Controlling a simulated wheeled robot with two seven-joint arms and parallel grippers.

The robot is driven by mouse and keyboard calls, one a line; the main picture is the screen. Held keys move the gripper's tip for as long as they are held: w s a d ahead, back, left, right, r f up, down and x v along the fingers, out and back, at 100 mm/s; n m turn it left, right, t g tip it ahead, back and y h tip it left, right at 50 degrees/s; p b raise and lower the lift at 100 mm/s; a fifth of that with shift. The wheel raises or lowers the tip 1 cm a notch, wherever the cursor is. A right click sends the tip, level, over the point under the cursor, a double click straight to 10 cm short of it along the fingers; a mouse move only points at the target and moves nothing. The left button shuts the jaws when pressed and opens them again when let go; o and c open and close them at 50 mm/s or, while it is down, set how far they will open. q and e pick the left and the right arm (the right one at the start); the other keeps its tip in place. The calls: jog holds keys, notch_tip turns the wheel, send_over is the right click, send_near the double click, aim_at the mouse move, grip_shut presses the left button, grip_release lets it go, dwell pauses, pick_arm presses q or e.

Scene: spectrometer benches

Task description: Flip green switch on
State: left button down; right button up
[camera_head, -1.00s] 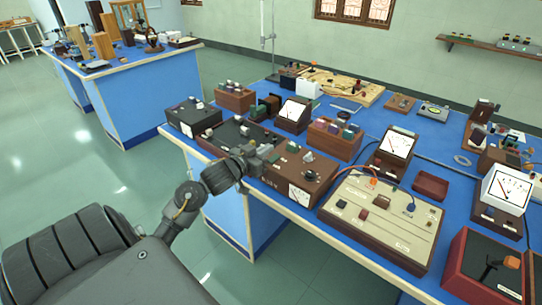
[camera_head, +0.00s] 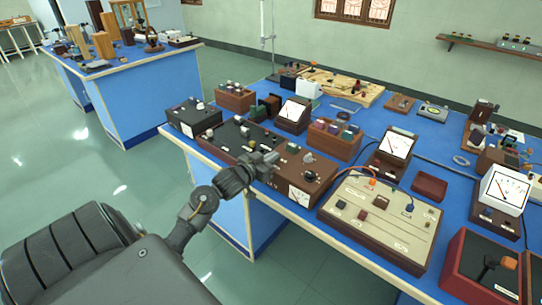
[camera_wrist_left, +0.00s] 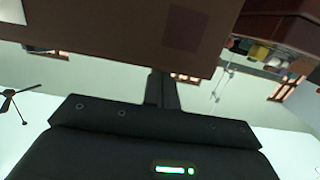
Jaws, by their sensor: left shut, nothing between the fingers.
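My left gripper (camera_head: 270,157) is shut and empty at the front edge of the blue bench. It is in front of a long brown instrument box with a black top (camera_head: 232,141) and a brown panel with a dial meter (camera_head: 290,180). In the left wrist view the shut fingers (camera_wrist_left: 161,88) are close to a plain brown box face (camera_wrist_left: 110,35); I cannot tell whether they touch. Small knobs and switches sit on the box top near the gripper, partly hidden by it. I cannot clearly make out which is the green switch. My right gripper is out of view.
A beige panel box (camera_head: 385,212) with orange and blue leads stands to the right. A brown box of several coloured blocks (camera_head: 333,141) and a meter (camera_head: 292,114) stand behind. Open floor (camera_head: 110,165) lies between this bench and the far bench (camera_head: 150,85).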

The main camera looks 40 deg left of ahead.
pick_arm(q)
jog(key=shift+w+r+g+p, duration=0.1)
jog(key=shift+r+g+p, duration=0.3)
jog(key=shift+p, duration=0.5)
jog(key=shift+f+b, duration=0.5)
jog(key=shift+r, duration=0.25)
jog(key=r+p, duration=0.1)
jog(key=p, duration=0.1)
jog(key=r+p, duration=0.2)
jog(key=shift+w+r, duration=0.2)
jog(key=shift+r, duration=0.1)
jog(key=shift+s+r+p, duration=0.2)
jog(key=shift+r+p, duration=0.15)
jog(key=shift+p, duration=0.2)
jog(key=s+r+b, duration=0.1)
jog(key=s+r, duration=0.2)
jog(key=s, duration=0.5)
jog(key=shift+s, duration=0.4)
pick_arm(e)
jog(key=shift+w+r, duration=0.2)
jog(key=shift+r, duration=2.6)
pick_arm(q)
jog(key=shift+d, duration=0.15)
